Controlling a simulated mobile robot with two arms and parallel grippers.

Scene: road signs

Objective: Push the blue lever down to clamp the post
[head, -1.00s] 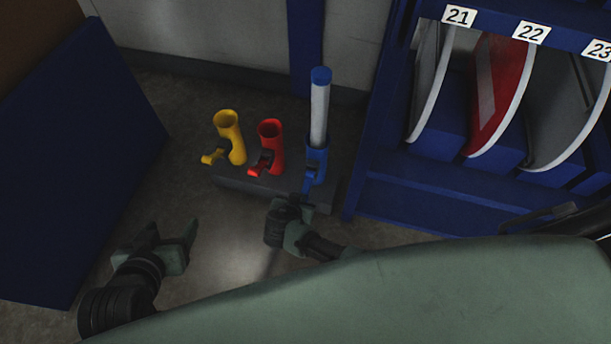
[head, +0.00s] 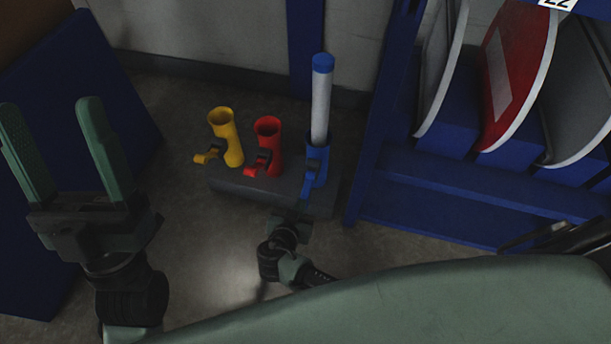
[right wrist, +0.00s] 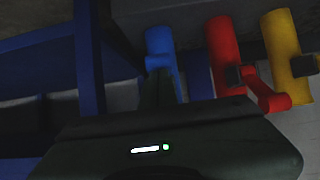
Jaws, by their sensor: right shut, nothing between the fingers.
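The blue holder (head: 317,158) stands on a dark base, with a white post (head: 321,105) with a blue cap upright in it. The blue lever (head: 309,184) is on the holder's front and slopes downward; its exact angle is hard to tell. My right gripper (head: 301,208) is shut and empty, just in front of and below the lever. Whether it touches the lever is unclear. In the right wrist view, the blue holder (right wrist: 160,45) is beyond the dark fingers, which partly hide the lever. My left gripper (head: 62,145) is raised at the left, open and empty, far from the lever.
A red holder (head: 268,140) and a yellow holder (head: 226,140), both empty and with their own levers, stand left of the blue one on the dark base (head: 235,187). A blue rack (head: 430,205) with signs is close on the right. A blue panel (head: 75,60) stands at left.

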